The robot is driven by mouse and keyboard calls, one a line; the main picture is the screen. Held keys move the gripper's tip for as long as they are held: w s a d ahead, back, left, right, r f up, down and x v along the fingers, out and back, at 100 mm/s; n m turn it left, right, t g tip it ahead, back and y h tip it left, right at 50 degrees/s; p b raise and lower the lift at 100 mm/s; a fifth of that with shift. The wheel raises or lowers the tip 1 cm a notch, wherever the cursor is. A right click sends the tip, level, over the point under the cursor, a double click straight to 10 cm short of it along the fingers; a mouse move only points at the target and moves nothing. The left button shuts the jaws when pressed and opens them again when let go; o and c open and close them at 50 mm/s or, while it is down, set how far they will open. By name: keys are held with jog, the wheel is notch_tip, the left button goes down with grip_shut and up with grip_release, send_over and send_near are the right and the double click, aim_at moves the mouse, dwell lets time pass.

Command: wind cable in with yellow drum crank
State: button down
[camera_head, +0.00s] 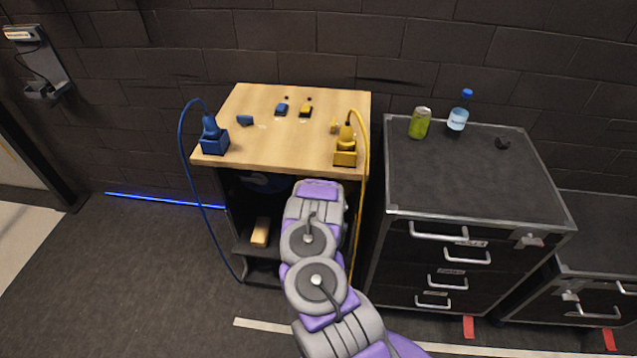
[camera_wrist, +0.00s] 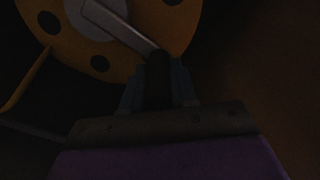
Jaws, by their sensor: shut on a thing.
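The yellow drum (camera_wrist: 60,50) fills the upper left of the dark wrist view, with round holes in its face. Its pale crank arm (camera_wrist: 120,25) slopes down right from the grey hub to a dark crank handle (camera_wrist: 158,75). My gripper (camera_wrist: 158,88) is shut on that handle, one finger on each side. In the head view my arm reaches into the open cabinet and hides the gripper and the yellow drum. The yellow cable (camera_head: 366,160) runs from the yellow plug block (camera_head: 345,155) on the wooden top down the cabinet's right side.
A blue drum (camera_head: 262,183) sits dimly inside the cabinet, with a wooden block (camera_head: 260,232) lower down. A blue cable (camera_head: 186,150) loops down the left side from a blue plug block (camera_head: 214,142). A black drawer case (camera_head: 470,185) stands close on the right.

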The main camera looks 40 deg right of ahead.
jog(key=shift+s+d+f, duration=0.4)
jog(key=shift+s+d, duration=0.25)
jog(key=shift+s, duration=0.05)
jog(key=shift+s+d+f, duration=0.35)
jog(key=shift+s+d, duration=0.25)
jog(key=shift+s, duration=0.1)
jog(key=shift+f, duration=0.1)
jog(key=c, duration=1.2)
grip_release()
jog(key=o, duration=0.3)
jog(key=shift+w, duration=0.1)
